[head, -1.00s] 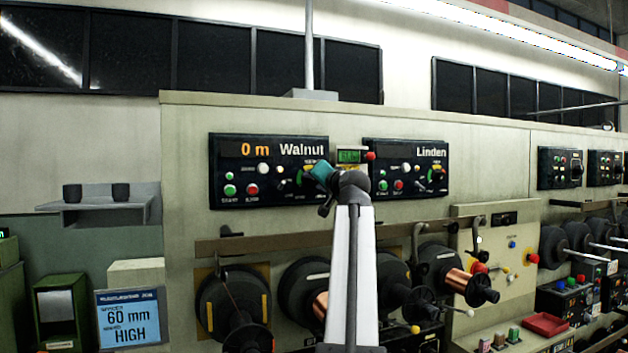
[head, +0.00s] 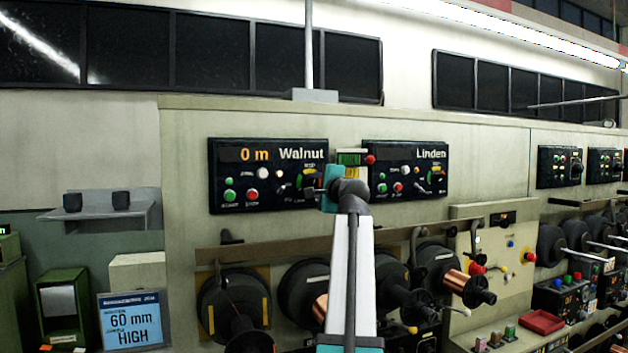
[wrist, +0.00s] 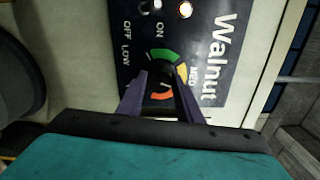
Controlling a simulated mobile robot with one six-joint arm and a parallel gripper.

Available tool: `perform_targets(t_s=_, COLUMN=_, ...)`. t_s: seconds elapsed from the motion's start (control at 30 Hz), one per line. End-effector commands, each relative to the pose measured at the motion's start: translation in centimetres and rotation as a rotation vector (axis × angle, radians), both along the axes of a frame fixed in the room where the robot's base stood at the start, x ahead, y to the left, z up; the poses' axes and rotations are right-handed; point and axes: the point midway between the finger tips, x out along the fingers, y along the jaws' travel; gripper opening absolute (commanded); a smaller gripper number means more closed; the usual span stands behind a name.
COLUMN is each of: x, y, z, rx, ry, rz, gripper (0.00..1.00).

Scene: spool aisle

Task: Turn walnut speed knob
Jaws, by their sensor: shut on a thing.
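The black Walnut panel (head: 230,178) is on the machine wall. Its orange display reads 0 m, with green and red buttons below. My gripper (wrist: 162,88) is shut on the knob, one purple-grey finger on each side. In the head view my gripper (head: 318,188) reaches the panel's right end and partly covers the knob there. The pointer's direction is not clear.
Spools and a long rail (head: 270,243) lie below the panels.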

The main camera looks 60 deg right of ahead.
Motion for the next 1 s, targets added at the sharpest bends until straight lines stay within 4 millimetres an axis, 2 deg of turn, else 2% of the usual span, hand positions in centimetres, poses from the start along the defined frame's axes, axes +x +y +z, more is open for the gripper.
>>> perform_targets(t_s=0.07, x=0.24, y=0.17, z=0.82, rx=0.055, ry=-0.051, rz=0.003, gripper=0.1)
perform_targets(t_s=1.0, x=0.17, y=0.07, z=0.76, rx=0.741, ry=-0.558, rz=0.007, gripper=0.1)
